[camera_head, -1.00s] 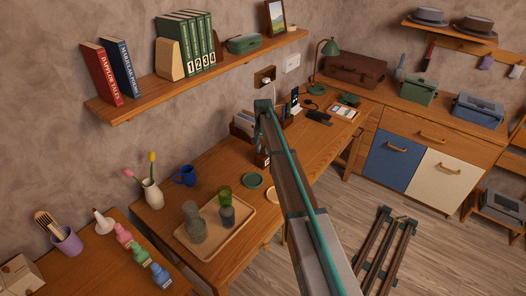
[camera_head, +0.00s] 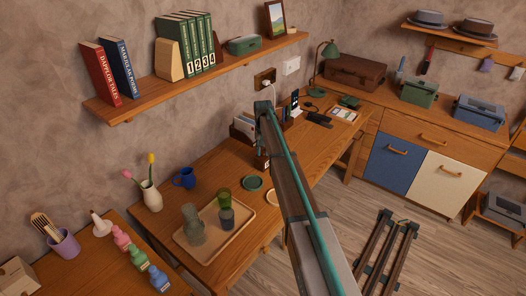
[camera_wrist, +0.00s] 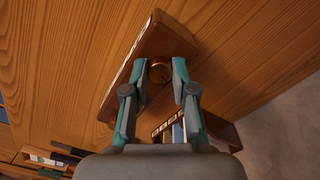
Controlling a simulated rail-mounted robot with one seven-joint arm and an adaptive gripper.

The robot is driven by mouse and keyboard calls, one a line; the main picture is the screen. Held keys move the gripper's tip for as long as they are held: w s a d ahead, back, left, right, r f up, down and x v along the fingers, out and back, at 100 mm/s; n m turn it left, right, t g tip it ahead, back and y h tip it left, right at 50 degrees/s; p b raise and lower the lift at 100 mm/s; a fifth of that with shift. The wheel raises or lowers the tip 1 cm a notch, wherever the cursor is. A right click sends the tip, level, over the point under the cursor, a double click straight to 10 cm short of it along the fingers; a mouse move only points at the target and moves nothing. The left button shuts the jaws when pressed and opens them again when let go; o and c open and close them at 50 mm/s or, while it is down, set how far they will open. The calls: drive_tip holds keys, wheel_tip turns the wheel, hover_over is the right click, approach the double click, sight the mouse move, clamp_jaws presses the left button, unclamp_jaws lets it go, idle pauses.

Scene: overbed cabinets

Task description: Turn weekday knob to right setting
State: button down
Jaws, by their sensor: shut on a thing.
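In the wrist view a reddish-brown wooden block (camera_wrist: 172,38) stands on the desk, with a pale marked strip (camera_wrist: 141,42) along its left edge; the marks are too small to read. A round brass-coloured knob (camera_wrist: 160,72) sits on the block's near face. My gripper (camera_wrist: 165,68) has its two teal-and-grey fingers on either side of the knob, closed on it. Which weekday the knob is set to cannot be read.
A holder with upright cards (camera_wrist: 181,130) stands close by my gripper's right finger. In the head view a tray (camera_head: 190,248) with glassware, a blue mug (camera_head: 185,178) and a green coaster (camera_head: 252,183) are on the desk. A shelf (camera_head: 130,108) hangs above.

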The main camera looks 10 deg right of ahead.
sight(263, 152)
drive_tip(key=c, duration=0.9)
unclamp_jaws()
drive_tip(key=shift+c, duration=0.2)
wheel_tip(263, 152, up, 12)
